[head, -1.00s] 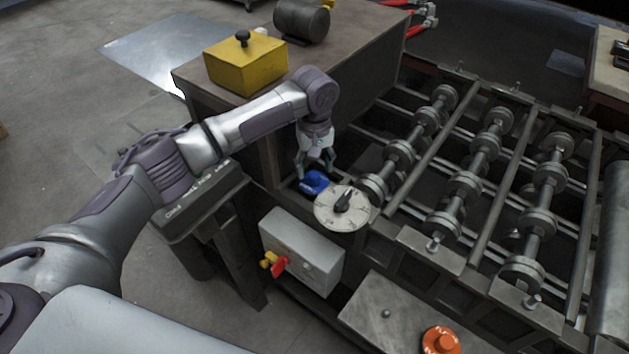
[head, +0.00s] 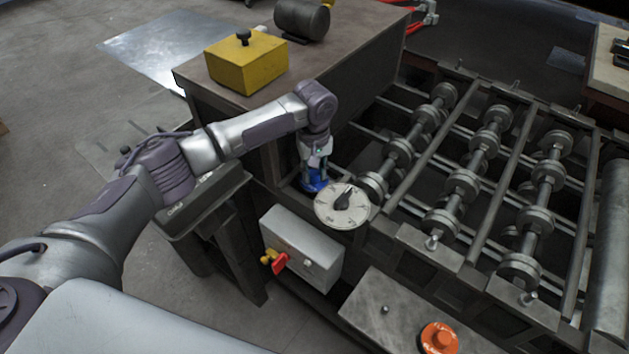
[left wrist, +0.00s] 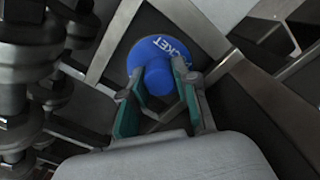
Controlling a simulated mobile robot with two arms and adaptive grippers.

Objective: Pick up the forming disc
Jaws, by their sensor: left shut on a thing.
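The forming disc, a blue disc (head: 311,187) with a raised knob, is at the corner of the roller machine, just left of the white dial. In the left wrist view the blue disc (left wrist: 190,32) carries white lettering ending in "CKET". My left gripper (head: 316,178) points down over it. In the left wrist view my left gripper (left wrist: 160,88) has its green-padded fingers on both sides of the knob and is shut on it. The fingers hide part of the disc in the head view. My right gripper is not in view.
A white dial (head: 342,206) with a black pointer sits close to the right of the disc. Rollers on shafts (head: 462,184) fill the machine bed. A yellow box (head: 246,66) stands on the table behind. A grey switch box (head: 300,248) is below, an orange button (head: 439,338) in front.

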